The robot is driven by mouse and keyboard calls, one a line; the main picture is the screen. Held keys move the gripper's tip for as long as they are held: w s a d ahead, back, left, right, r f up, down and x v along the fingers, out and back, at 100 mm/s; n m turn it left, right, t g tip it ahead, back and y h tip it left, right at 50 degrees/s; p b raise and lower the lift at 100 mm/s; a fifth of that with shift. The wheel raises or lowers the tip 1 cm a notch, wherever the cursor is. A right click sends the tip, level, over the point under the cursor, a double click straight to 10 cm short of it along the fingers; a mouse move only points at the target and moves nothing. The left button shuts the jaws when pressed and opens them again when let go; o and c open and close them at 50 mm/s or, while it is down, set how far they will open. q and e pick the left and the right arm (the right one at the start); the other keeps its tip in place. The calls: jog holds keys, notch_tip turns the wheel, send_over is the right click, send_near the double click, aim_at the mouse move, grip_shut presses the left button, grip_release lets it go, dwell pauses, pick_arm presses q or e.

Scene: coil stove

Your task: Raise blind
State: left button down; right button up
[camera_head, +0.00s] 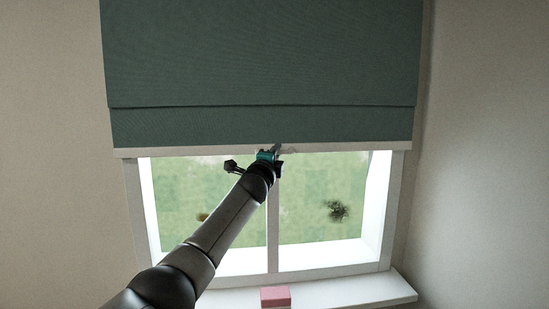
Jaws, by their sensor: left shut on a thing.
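A dark green fabric blind (260,60) covers the upper part of the window (320,195). It has a horizontal fold near its lower part and a pale bottom bar (190,151). The lower window panes are uncovered below it. My left arm reaches up from the lower left, and my left gripper (276,150) is at the middle of the blind's bottom edge, shut on the pale bar. The fingertips are small and partly hidden by the wrist. My right gripper is not in view.
A white window sill (350,291) runs along the bottom, with a pink block (275,296) on it near the middle. Plain walls stand to the left (60,150) and right (480,150). The space in front of the lower panes is clear apart from my arm.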

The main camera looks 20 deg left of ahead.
pick_arm(q)
jog(key=shift+r, duration=0.35)
jog(key=c, duration=0.8)
grip_release()
jog(key=shift+f, duration=0.2)
jog(key=shift+c, duration=0.2)
jog(key=shift+s, duration=0.1)
jog(key=b+v, duration=0.2)
jog(key=v, duration=1.3)
jog(key=shift+b, duration=0.4)
jog(key=shift+a, duration=0.1)
